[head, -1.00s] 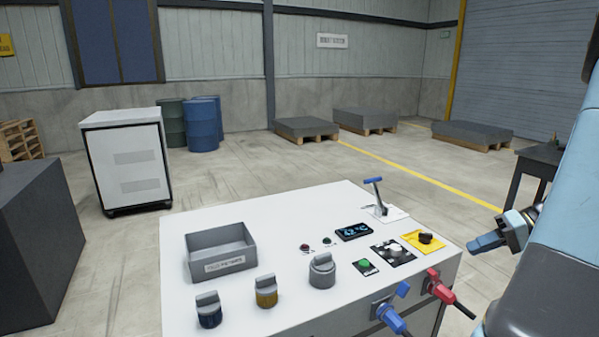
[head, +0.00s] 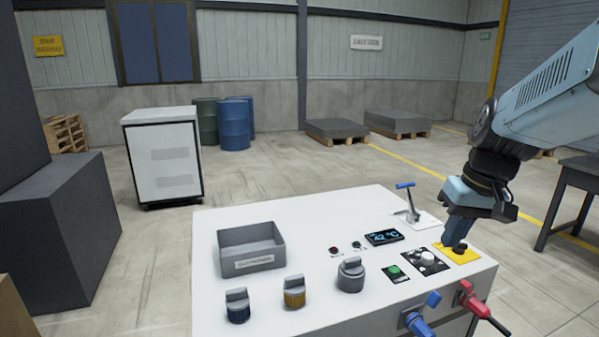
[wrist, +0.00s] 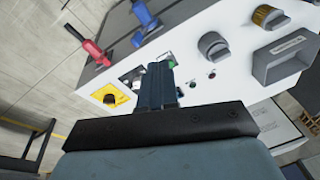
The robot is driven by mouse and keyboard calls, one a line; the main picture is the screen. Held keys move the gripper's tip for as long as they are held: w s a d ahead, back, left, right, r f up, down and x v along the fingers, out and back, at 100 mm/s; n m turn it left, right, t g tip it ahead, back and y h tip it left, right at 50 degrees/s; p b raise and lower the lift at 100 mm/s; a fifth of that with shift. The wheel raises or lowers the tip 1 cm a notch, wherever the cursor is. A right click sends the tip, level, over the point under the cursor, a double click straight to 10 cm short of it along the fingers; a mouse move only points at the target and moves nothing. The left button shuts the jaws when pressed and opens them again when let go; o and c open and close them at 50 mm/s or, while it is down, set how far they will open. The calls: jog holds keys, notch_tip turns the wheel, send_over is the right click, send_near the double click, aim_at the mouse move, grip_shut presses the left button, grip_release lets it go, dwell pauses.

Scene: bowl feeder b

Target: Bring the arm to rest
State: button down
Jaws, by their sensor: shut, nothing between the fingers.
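My gripper (head: 456,245) points down near the right corner of the white control console (head: 300,213). Its fingers are together with nothing between them, and they also show in the wrist view (wrist: 162,68). In the head view the fingertips overlap the black knob (head: 460,248) on its yellow plate (head: 470,256). In the wrist view the knob (wrist: 109,99) stands clear to the left of the fingers. The fingers partly cover the area by the green button (wrist: 171,60). I cannot tell how high the fingertips are above the panel.
A dark table (head: 577,182) stands at right. Open floor lies behind the console.

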jog(key=s+a+r+t+h, duration=0.1)
jog(key=s+a+r+t, duration=0.2)
jog(key=s+a+r, duration=0.1)
jog(key=shift+s+a+t+h, duration=0.3)
jog(key=shift+s+a+t, duration=0.1)
jog(key=shift+s, duration=0.3)
